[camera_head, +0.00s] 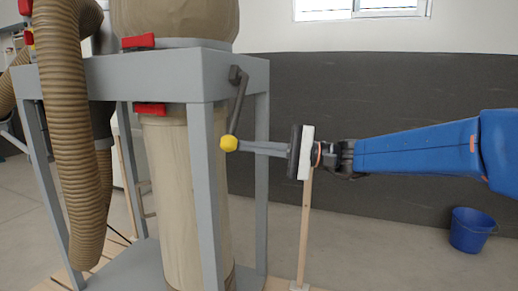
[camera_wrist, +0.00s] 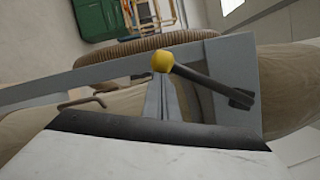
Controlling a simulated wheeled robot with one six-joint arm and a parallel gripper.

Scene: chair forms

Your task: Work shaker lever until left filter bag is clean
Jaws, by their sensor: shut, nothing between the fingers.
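The shaker lever (camera_head: 239,98) is a dark crank on the right end of the grey frame, hanging down and slightly left to a yellow knob (camera_head: 229,143). In the wrist view the lever (camera_wrist: 212,88) runs right from the yellow knob (camera_wrist: 162,60). My gripper (camera_head: 243,147) is shut and empty, its grey fingers pointing left with their tips at the knob; whether they touch it I cannot tell. The fingers also show in the wrist view (camera_wrist: 161,97). A tan bag (camera_head: 175,18) bulges above the frame and another (camera_head: 168,190) hangs below. Which is the left filter bag, and how clean, is unclear.
The grey frame (camera_head: 170,75) has legs close beside my fingers. Red clamps (camera_head: 139,41) sit at the bag collars. A ribbed tan hose (camera_head: 68,130) hangs at left. A wooden post (camera_head: 304,235) stands below my wrist. A blue bucket (camera_head: 470,230) stands on open floor at right.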

